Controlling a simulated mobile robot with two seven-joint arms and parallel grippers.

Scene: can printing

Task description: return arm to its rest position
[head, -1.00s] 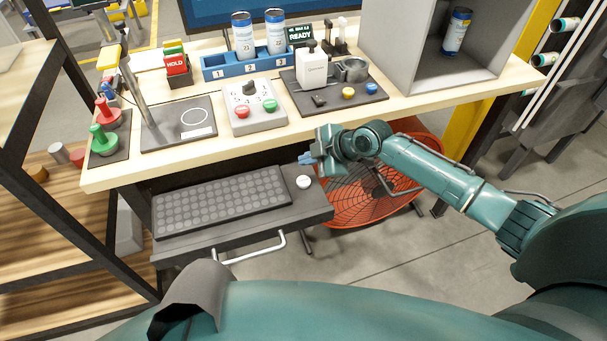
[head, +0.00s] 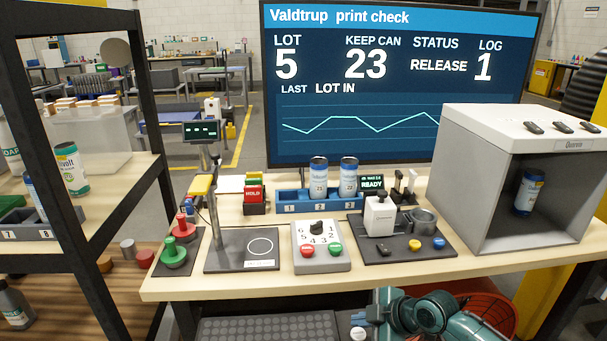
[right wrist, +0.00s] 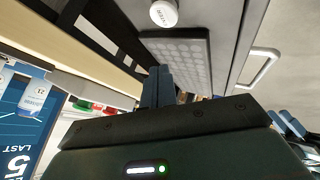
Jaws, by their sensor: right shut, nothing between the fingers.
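My right gripper (head: 360,319) shows at the bottom of the head view, below the bench's front edge. Its teal arm (head: 440,315) comes in from the lower right, partly cut off by the frame. In the right wrist view the blue fingers (right wrist: 157,86) are together and empty. They point toward the dark drawer tray (right wrist: 185,60) with round pockets. A white round knob or cap (right wrist: 163,13) is beyond the fingertips, apart from them.
The wooden bench (head: 420,270) carries a dial panel (head: 320,259), a blue rack (head: 292,208) with two cans and a grey open box (head: 465,225) holding one can. The screen (head: 400,100) reads RELEASE, lot 5.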

